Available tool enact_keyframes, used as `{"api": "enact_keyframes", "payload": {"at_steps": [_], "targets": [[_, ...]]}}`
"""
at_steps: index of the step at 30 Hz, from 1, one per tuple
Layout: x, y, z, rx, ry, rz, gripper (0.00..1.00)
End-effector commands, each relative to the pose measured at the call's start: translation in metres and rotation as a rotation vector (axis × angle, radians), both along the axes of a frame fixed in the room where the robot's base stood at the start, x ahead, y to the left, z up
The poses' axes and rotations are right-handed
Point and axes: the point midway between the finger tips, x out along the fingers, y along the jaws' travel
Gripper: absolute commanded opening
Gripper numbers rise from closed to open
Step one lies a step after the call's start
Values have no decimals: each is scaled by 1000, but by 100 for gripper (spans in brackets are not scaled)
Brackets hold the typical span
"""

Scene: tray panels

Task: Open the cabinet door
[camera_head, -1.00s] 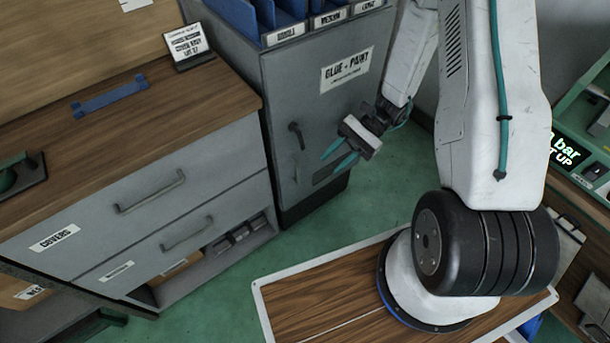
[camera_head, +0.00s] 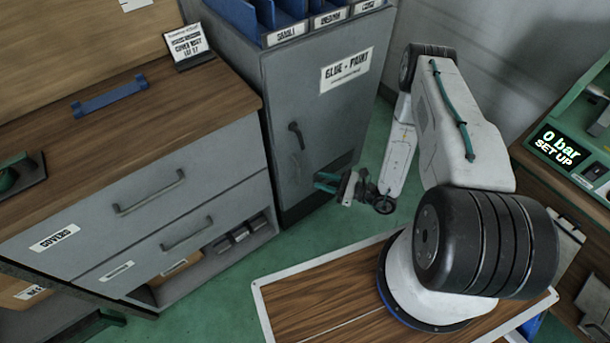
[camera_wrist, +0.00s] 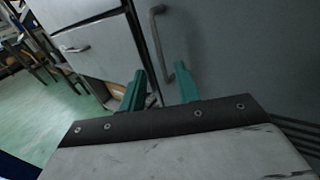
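The grey cabinet door (camera_head: 325,115) carries a "GLUE + PAINT" label and looks closed. Its dark upright handle (camera_head: 296,136) is near the door's left edge. My gripper (camera_head: 319,183) is in front of the lower door, below and to the right of the handle in the head view. In the wrist view, my gripper's teal fingers (camera_wrist: 160,70) are spread apart with nothing between them. The handle (camera_wrist: 158,42) shows there beyond the fingertips, roughly in line with the gap. The exact distance to it is hard to tell.
A grey drawer unit (camera_head: 225,150) with a wooden top stands left of the cabinet. Blue bins (camera_head: 290,15) stand on the cabinet. Green floor (camera_head: 300,245) is clear in front. A green device (camera_head: 560,150) reading "0 bar SET UP" is at the right.

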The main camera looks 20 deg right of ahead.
Motion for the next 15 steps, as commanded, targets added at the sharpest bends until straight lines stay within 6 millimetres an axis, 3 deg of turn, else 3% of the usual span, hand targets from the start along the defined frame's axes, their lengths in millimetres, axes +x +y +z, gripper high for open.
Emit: {"api": "enact_keyframes", "payload": {"at_steps": [15], "targets": [[43,53,1,-1,-1,6,33]]}}
